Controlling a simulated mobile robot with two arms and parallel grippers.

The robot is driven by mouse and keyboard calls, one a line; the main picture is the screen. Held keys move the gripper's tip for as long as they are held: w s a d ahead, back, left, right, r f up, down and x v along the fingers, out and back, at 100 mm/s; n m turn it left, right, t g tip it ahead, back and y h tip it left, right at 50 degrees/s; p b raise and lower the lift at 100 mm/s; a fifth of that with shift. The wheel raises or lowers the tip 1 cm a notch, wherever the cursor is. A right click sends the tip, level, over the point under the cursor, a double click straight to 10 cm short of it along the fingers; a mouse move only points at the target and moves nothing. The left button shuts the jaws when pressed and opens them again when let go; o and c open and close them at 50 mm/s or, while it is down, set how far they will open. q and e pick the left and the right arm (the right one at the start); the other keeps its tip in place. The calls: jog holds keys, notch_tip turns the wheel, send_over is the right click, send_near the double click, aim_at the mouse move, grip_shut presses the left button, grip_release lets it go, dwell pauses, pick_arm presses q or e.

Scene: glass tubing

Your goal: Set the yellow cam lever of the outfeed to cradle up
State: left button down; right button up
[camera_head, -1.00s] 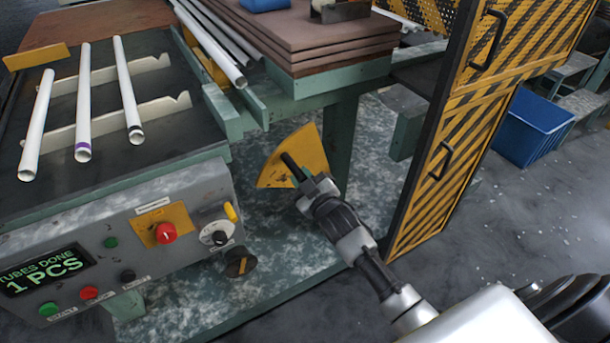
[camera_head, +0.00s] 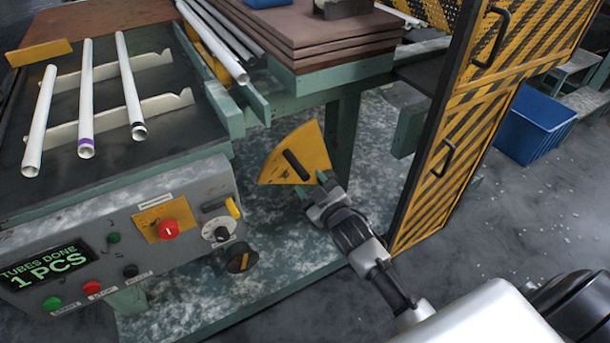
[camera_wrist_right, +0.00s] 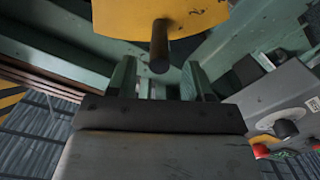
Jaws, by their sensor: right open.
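The yellow cam lever (camera_head: 307,142) is a fan-shaped plate with a dark rod-like handle (camera_head: 296,165), below the right end of the tube table. In the right wrist view the yellow plate (camera_wrist_right: 195,14) is at the top, and its dark handle (camera_wrist_right: 159,47) points toward me. My right gripper (camera_head: 313,187) is open and empty, just beyond the handle's end. In the wrist view its fingers (camera_wrist_right: 159,77) stand left and right of the handle's line, with a gap between them. I cannot tell any cradle setting from a marking. My left gripper is not in view.
White tubes (camera_head: 40,120) lie on the table. A yellow-black striped guard (camera_head: 470,120) stands close on the right. A blue bin (camera_head: 535,125) is behind it.

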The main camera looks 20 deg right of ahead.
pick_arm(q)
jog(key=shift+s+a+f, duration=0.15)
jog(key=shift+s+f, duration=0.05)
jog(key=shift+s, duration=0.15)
pick_arm(e)
jog(key=s, duration=0.7)
jog(key=shift+d, duration=0.25)
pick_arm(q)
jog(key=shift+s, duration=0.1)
